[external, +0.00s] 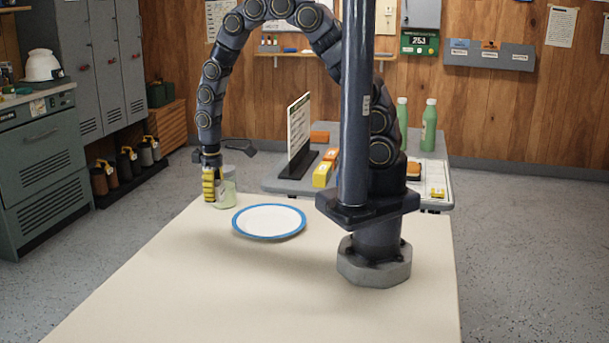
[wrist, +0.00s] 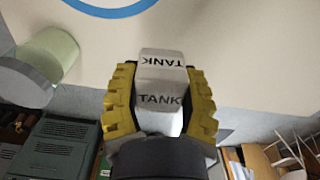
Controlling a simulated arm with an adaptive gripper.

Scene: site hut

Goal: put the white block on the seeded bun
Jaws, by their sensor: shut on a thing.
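The white block (wrist: 162,72), printed with the word TANK, is between the yellow-padded fingers of my gripper (wrist: 161,95) in the wrist view. My gripper is shut on it. In the external view my gripper (external: 211,186) is low at the far left end of the cream table, left of the plate; the block is mostly hidden there. I cannot tell whether the block touches the table. I see no seeded bun in either view.
A pale green jar (external: 228,187) with a grey lid stands close to my gripper; it also shows in the wrist view (wrist: 52,52). An empty white plate (external: 268,219) with a blue rim lies to the right. The table's front (external: 250,300) is clear.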

